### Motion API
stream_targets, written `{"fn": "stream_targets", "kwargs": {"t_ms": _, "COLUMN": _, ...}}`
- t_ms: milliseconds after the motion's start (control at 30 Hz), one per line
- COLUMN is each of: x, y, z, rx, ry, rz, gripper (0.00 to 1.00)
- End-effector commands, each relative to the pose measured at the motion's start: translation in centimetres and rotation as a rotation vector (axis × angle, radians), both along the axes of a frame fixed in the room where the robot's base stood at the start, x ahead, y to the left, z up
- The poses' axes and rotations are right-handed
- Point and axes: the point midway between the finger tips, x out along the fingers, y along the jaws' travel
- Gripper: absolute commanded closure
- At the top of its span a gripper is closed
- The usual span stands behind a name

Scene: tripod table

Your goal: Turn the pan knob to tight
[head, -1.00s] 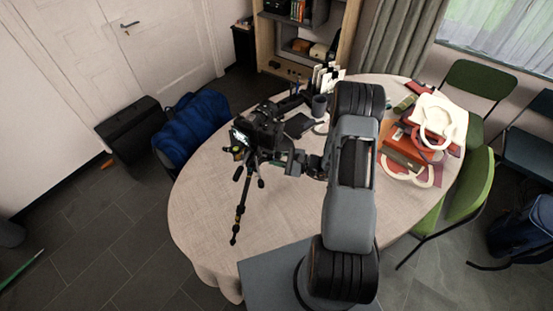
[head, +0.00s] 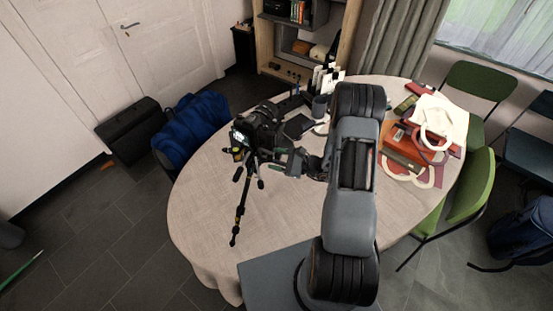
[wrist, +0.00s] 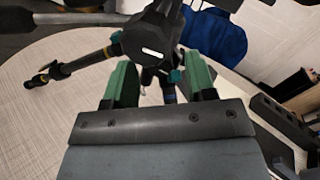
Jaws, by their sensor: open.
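A black camera (head: 262,122) with a lit screen sits on a small tripod (head: 241,205) at the left part of the table. My gripper (head: 272,165) is at the tripod head, just below and right of the camera. In the wrist view my gripper (wrist: 157,66) has its two green fingers apart. The dark tripod head (wrist: 150,35) is just beyond and partly between the fingertips. It bears a white mark and small teal parts (wrist: 175,75). I cannot tell which part is the pan knob, its setting, or whether a finger touches it.
The round table (head: 205,215) has bare cloth at its left and front. A dark mug (head: 319,105) and holders stand behind the camera. A pale bag (head: 452,118) and books lie at the right. A blue bag (head: 195,125) is beyond the left edge.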

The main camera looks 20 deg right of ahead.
Motion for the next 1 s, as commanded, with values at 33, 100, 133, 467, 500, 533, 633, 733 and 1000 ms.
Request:
{"fn": "stream_targets", "kwargs": {"t_ms": 33, "x": 0.0, "y": 0.0, "z": 0.0, "rx": 0.0, "ry": 0.0, "rz": 0.0, "gripper": 0.49}}
{"fn": "stream_targets", "kwargs": {"t_ms": 100, "x": 0.0, "y": -0.1, "z": 0.0, "rx": 0.0, "ry": 0.0, "rz": 0.0, "gripper": 0.49}}
{"fn": "stream_targets", "kwargs": {"t_ms": 133, "x": -0.1, "y": -0.2, "z": 0.0, "rx": 0.0, "ry": 0.0, "rz": -0.001, "gripper": 0.49}}
{"fn": "stream_targets", "kwargs": {"t_ms": 467, "x": -2.8, "y": -4.5, "z": -0.3, "rx": 0.0, "ry": -0.002, "rz": -0.006, "gripper": 0.49}}
{"fn": "stream_targets", "kwargs": {"t_ms": 500, "x": -3.2, "y": -5.2, "z": -0.3, "rx": -0.001, "ry": -0.002, "rz": -0.007, "gripper": 0.49}}
{"fn": "stream_targets", "kwargs": {"t_ms": 533, "x": -3.5, "y": -5.7, "z": -0.3, "rx": -0.001, "ry": -0.003, "rz": -0.006, "gripper": 0.49}}
{"fn": "stream_targets", "kwargs": {"t_ms": 633, "x": -4.7, "y": -7.4, "z": -0.3, "rx": -0.002, "ry": -0.001, "rz": -0.006, "gripper": 0.49}}
{"fn": "stream_targets", "kwargs": {"t_ms": 733, "x": -5.6, "y": -8.8, "z": -0.2, "rx": -0.001, "ry": -0.002, "rz": -0.005, "gripper": 0.49}}
{"fn": "stream_targets", "kwargs": {"t_ms": 1000, "x": -7.2, "y": -11.2, "z": -0.1, "rx": -0.001, "ry": -0.001, "rz": -0.002, "gripper": 0.49}}
